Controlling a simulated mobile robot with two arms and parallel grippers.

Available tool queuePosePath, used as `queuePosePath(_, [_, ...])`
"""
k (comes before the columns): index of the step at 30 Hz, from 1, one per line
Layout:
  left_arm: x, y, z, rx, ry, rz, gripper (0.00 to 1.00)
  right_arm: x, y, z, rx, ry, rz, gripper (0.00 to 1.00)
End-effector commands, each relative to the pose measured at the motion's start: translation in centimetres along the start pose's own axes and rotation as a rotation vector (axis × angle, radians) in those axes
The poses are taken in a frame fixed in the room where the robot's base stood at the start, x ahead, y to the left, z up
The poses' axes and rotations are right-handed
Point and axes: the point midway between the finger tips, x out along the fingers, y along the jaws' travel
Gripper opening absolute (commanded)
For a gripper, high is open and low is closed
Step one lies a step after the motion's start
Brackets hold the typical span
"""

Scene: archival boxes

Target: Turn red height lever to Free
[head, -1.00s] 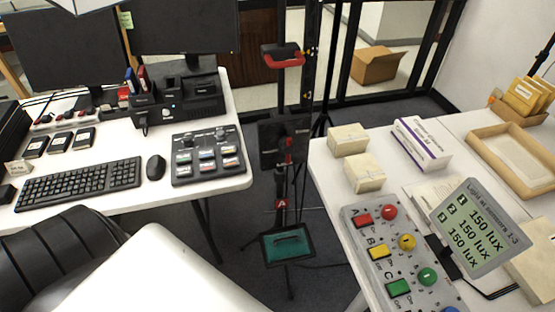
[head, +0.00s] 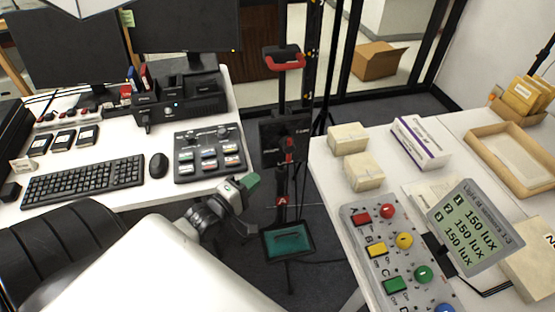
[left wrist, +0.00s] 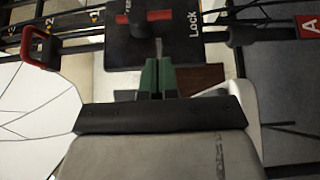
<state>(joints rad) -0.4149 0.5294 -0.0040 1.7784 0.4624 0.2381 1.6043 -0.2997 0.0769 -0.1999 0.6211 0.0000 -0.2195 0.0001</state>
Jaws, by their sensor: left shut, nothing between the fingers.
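The red height lever (head: 289,150) sits on a black plate (head: 270,155) on the dark upright stand between the tables. In the left wrist view the red lever (left wrist: 145,17) lies across the picture on its black hub, and the plate (left wrist: 185,50) reads "Lock" on the right. My left gripper (head: 250,181) has green fingertips, shut and empty, left of and below the plate in the head view. In the left wrist view its fingertips (left wrist: 157,72) point at the plate's lower edge, below the lever; contact cannot be told. My right gripper is out of view.
The left table's control box (head: 209,153) is close to my left gripper. The right table holds small boxes and a button panel (head: 378,222).

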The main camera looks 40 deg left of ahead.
Motion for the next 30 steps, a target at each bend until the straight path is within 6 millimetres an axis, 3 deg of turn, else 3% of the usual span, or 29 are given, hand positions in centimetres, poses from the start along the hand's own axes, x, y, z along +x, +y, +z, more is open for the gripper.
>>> queuePosePath(7, [1.4,0.1,0.0,0.001,0.000,0.001,0.00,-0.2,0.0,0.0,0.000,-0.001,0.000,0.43])
queuePosePath(21, [9.1,0.0,0.0,0.002,0.001,-0.001,0.00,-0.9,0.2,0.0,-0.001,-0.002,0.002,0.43])
queuePosePath(30, [10.1,-0.1,0.0,0.004,0.000,-0.003,0.00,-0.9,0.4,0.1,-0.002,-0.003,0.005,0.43])
